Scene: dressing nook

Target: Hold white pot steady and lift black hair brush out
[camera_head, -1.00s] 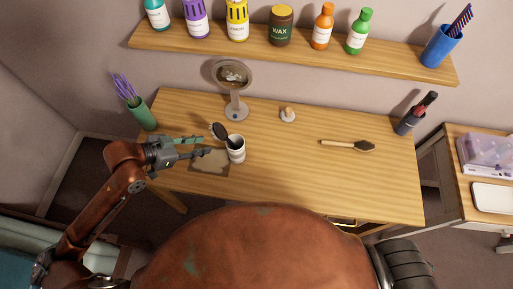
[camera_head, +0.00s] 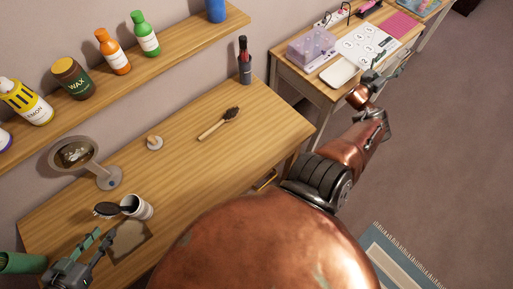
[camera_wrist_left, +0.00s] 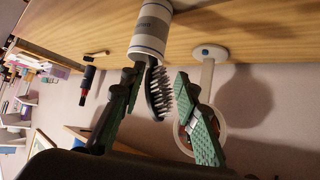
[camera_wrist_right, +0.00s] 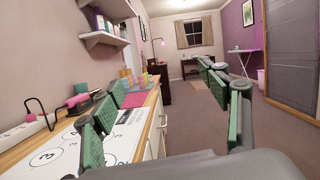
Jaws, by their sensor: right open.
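The white pot (camera_head: 142,208) with grey bands stands on the wooden table. The black hair brush (camera_head: 108,209) leans out of it, bristled head up and over the rim to the left. My left gripper (camera_head: 98,240) is open in front of the pot. In the left wrist view the pot (camera_wrist_left: 151,34) is beyond the fingers, and the brush head (camera_wrist_left: 157,95) shows between the two fingers, with no clear contact. The brush handle is hidden in the pot. My right gripper (camera_head: 388,70) is open and empty, far right by the side desk, away from the pot.
A round mirror (camera_head: 75,155) stands behind the pot. A wooden brush (camera_head: 218,123), a small knob-topped item (camera_head: 154,143) and a dark cup (camera_head: 245,70) are on the table. A green cup (camera_head: 22,263) is at the left. The table (camera_head: 205,165) is clear in the middle.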

